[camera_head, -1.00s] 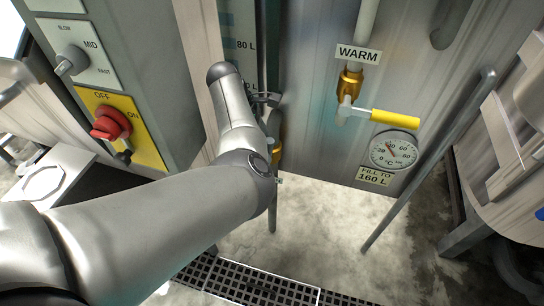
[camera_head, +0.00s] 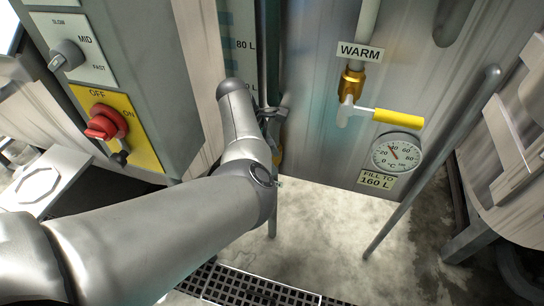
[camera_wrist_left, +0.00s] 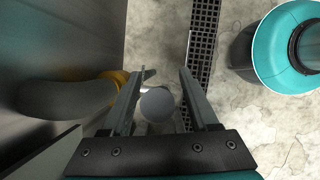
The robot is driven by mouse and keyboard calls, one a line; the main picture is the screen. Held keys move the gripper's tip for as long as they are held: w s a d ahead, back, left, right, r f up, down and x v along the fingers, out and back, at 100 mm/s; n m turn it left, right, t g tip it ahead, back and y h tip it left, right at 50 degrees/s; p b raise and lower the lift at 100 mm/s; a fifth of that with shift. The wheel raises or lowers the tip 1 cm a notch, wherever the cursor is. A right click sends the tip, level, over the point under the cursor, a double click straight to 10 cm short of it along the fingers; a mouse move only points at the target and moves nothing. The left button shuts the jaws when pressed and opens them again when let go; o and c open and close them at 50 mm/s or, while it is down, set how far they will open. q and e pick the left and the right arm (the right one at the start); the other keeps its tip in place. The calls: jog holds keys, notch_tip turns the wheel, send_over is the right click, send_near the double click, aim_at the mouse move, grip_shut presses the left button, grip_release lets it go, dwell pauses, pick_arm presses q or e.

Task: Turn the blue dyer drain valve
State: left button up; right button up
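In the left wrist view my left gripper (camera_wrist_left: 165,76) has its two dark fingers apart. A grey round-ended piece (camera_wrist_left: 157,105) lies between them, closer to the left finger, with a gap on the right. A brass-yellow fitting (camera_wrist_left: 115,76) shows just left of the fingers, beside the tank wall. The round piece may be part of the drain valve; no blue handle can be made out, and contact cannot be told. In the head view my left arm hides the gripper; a bit of brass (camera_head: 277,157) shows behind it. My right gripper is not in view.
A WARM valve with a yellow handle (camera_head: 397,117) and a dial gauge (camera_head: 397,153) are right of my arm. A control box with a red switch (camera_head: 106,124) stands left. A floor grating (camera_head: 262,288) and a teal-rimmed drum (camera_wrist_left: 265,50) lie on the open floor side.

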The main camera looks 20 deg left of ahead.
pick_arm(q)
grip_shut()
dwell(1.3)
